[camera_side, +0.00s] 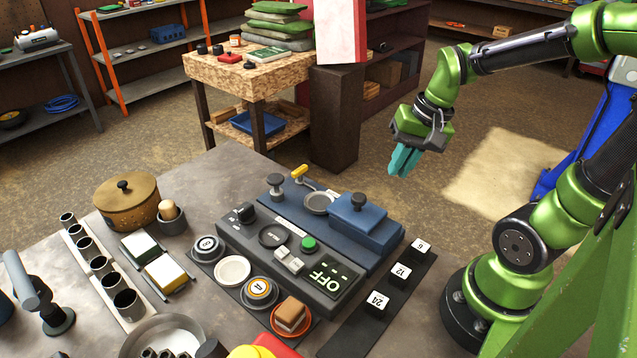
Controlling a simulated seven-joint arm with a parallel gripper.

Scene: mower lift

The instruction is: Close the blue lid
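The blue lid (366,219) is a boxy cover with a black knob on top. It sits at the right end of a long dark blue base (288,194) on the grey table. A round grey dish (319,203) lies uncovered in the base, just left of the lid. My gripper (403,161) has teal fingers pointing down. It hangs in the air above and to the right of the lid, clear of it and holding nothing that I can see. The fingers overlap from this side, so their gap is unclear.
A dark control panel (290,258) reading OFF lies in front of the base. A yellow-tipped lever (299,172) and a dark knob (276,184) stand at its back left. Numbered white cubes (401,271) sit on a black strip to the right. A lidded brown pot (127,203) stands left.

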